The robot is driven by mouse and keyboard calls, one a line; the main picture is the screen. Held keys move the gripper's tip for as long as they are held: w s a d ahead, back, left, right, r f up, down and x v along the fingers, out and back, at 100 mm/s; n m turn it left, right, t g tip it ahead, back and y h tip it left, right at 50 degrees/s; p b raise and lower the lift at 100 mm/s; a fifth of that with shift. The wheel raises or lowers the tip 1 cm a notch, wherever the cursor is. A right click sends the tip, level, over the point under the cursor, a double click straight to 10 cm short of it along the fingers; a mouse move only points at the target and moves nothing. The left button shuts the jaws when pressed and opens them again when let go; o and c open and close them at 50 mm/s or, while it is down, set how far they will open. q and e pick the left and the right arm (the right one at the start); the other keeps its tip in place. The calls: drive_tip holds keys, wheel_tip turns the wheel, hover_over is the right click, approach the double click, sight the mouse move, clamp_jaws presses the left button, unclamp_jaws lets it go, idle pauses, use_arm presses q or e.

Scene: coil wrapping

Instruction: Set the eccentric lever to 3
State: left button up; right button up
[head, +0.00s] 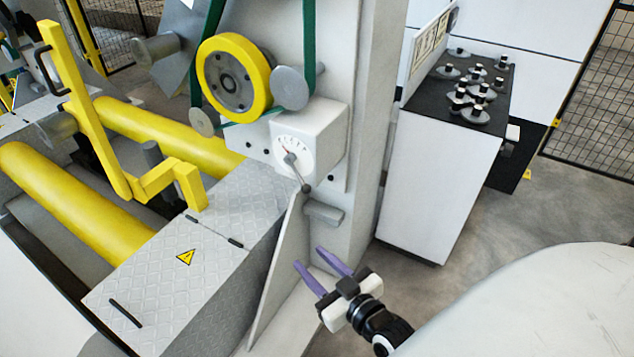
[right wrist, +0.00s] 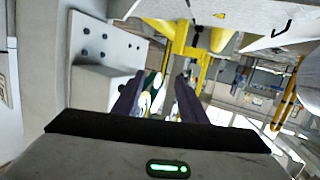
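The eccentric lever (head: 298,172) is a thin dark rod with a small knob at its lower end. It pivots on a round white dial (head: 291,154) on the front of a light grey box (head: 318,135), and it points down and slightly right. The dial marks are too small to read. My right gripper (head: 321,266) has purple fingers spread apart, with nothing between them. It is below and right of the lever, apart from it. In the right wrist view the open fingers (right wrist: 157,98) also show. My left gripper is not in view.
A grey block (head: 324,213) juts from the column just below the lever. A yellow-rimmed wheel (head: 234,78) with a green belt is above the dial. Yellow rollers (head: 75,200) lie at left. A white cabinet with black knobs (head: 445,170) stands at right.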

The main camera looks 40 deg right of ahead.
sight(309, 192)
drive_tip(key=w+d+r+m+t+h, duration=0.1)
drive_tip(key=w+d+r+t+h, duration=0.15)
drive_tip(key=d+r, duration=0.35)
drive_tip(key=shift+g, duration=0.25)
drive_tip(key=w, duration=0.3)
drive_tip(key=w+d, duration=0.1)
drive_tip(key=w, duration=0.2)
drive_tip(key=w+d, duration=0.1)
drive_tip(key=w, duration=0.2)
drive_tip(key=shift+w+d, duration=0.1)
drive_tip(key=shift+w, duration=0.15)
clamp_jaws()
